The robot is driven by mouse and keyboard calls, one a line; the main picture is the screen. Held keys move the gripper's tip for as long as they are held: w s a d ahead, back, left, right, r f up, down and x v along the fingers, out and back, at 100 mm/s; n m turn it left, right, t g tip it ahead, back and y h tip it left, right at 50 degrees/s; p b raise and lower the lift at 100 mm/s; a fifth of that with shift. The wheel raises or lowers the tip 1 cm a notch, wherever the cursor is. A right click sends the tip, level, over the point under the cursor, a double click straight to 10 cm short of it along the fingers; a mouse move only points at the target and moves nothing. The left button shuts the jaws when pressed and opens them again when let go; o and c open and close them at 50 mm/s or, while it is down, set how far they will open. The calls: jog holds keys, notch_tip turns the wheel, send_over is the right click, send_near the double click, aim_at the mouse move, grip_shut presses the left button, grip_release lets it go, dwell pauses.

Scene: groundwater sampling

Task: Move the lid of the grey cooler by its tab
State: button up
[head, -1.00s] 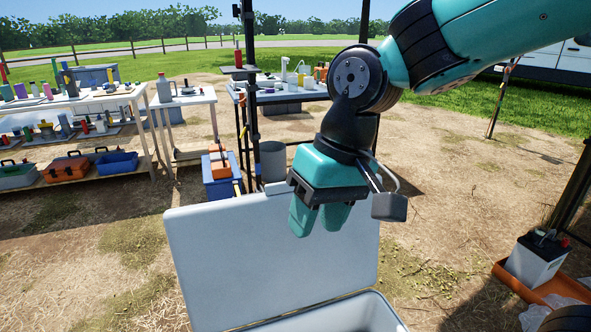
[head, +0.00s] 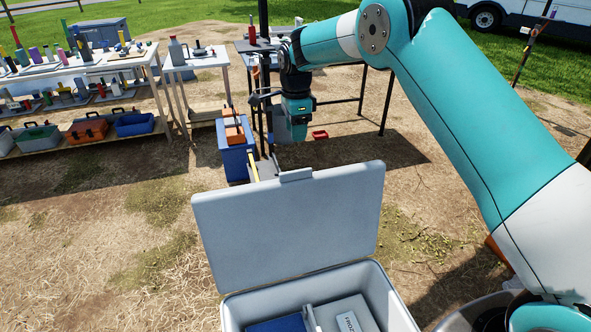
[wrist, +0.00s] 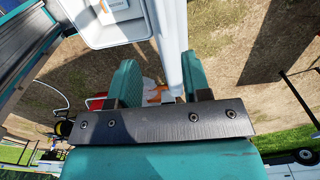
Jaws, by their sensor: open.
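The grey cooler (head: 390,300) stands open at the bottom of the head view. Its pale grey lid (head: 285,220) is raised nearly upright, with a small tab (head: 296,175) on its top edge. My gripper (head: 291,136) appears above and beyond the tab, with a visible gap in the picture. In the wrist view my gripper (wrist: 160,85) has its two teal fingers apart. The lid (wrist: 172,40) shows nearly edge-on, running down between them in the picture. The tab cannot be made out there, and contact cannot be told.
A blue item (head: 278,325) and a white labelled item (head: 345,318) lie inside the cooler. A blue box (head: 235,160) and a red tray (head: 320,135) are on the ground beyond. Loaded tables (head: 75,70) stand at the back left. Open ground lies left of the cooler.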

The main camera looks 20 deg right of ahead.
aim_at(296, 171)
notch_tip(296, 171, down, 14)
jog(key=shift+f+p, duration=0.2)
jog(key=shift+p, duration=0.2)
